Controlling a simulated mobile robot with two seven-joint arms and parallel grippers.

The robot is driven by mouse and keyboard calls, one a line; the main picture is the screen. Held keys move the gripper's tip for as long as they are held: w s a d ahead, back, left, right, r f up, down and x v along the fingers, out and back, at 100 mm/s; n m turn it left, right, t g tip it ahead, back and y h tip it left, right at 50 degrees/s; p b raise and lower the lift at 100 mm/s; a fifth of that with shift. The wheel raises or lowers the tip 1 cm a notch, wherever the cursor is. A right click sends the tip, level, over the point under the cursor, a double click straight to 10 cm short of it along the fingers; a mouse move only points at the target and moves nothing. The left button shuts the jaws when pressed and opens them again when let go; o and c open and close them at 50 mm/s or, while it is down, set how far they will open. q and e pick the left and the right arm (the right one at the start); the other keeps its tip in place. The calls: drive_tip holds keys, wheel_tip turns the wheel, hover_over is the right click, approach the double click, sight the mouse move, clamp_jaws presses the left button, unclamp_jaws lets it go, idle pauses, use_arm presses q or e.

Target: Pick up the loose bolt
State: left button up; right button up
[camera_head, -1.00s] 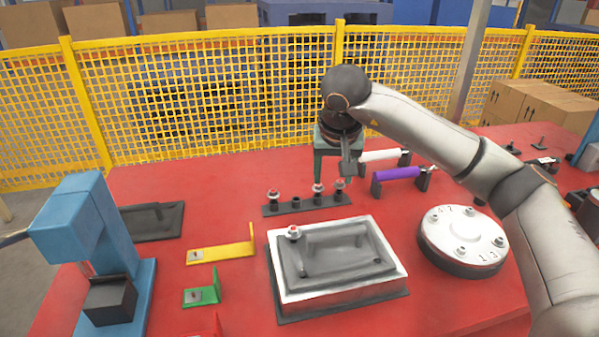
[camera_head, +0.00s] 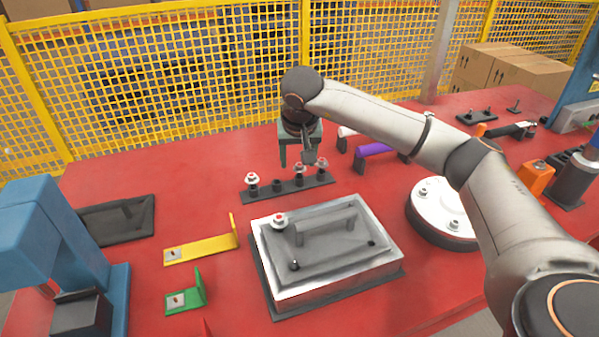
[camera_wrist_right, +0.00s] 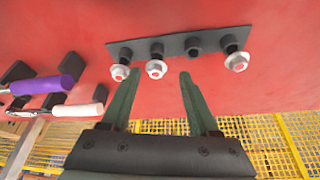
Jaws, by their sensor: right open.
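Several white-collared bolts with red tops show. Three stand upright in a dark bar rack (camera_head: 262,195): a left bolt (camera_head: 252,181), a middle bolt (camera_head: 299,174) and a right bolt (camera_head: 321,166). One rack position has no collared bolt. Another bolt (camera_head: 279,220) stands at a corner of the grey plate (camera_head: 340,240). I cannot tell which is the loose one. My right gripper (camera_head: 300,160) is open and empty behind the rack. In the right wrist view, its fingertips (camera_wrist_right: 158,76) lie on either side of the middle bolt (camera_wrist_right: 156,69) in the picture, not visibly touching it. My left gripper is not in view.
A purple-handled tool (camera_head: 376,150) lies right of my right gripper, partly behind my arm. A round white disc (camera_head: 432,205) stands at the right. A blue press (camera_head: 40,240), a yellow bracket (camera_head: 200,248) and a green bracket (camera_head: 186,297) are at the left. A yellow fence stands behind.

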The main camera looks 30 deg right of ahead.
sight(300, 165)
drive_tip(key=x, duration=0.4)
drive_tip(key=shift+w+d, duration=0.1)
drive_tip(key=shift+d, duration=0.3)
drive_tip(key=shift+c, duration=0.3)
clamp_jaws()
